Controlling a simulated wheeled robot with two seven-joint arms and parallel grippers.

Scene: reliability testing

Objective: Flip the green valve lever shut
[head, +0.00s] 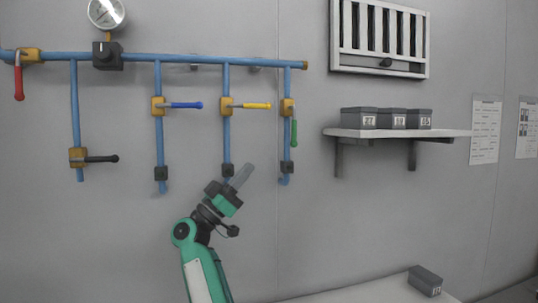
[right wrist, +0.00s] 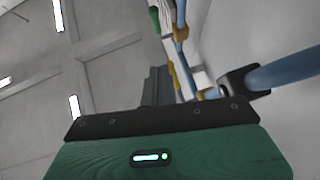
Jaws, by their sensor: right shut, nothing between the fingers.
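The green lever (head: 294,132) is on the rightmost blue drop pipe. It hangs down from its yellow valve body (head: 288,106), roughly in line with the pipe. My right gripper (head: 243,175) is shut and empty, below and to the left of the lever, near the lower end of the yellow-lever pipe. Its fingers point up and right and look clear of the lever. In the right wrist view, the shut fingers (right wrist: 157,86) point up toward blue piping, and a green piece (right wrist: 154,18), apparently the lever, shows at the top. My left gripper is not in view.
Neighbouring levers are yellow (head: 256,106), blue (head: 186,105), black (head: 102,159) and red (head: 19,84). A gauge (head: 106,12) tops the main pipe (head: 180,58). A shelf (head: 450,132) with grey bins stands right. The wall between the green lever and shelf is clear.

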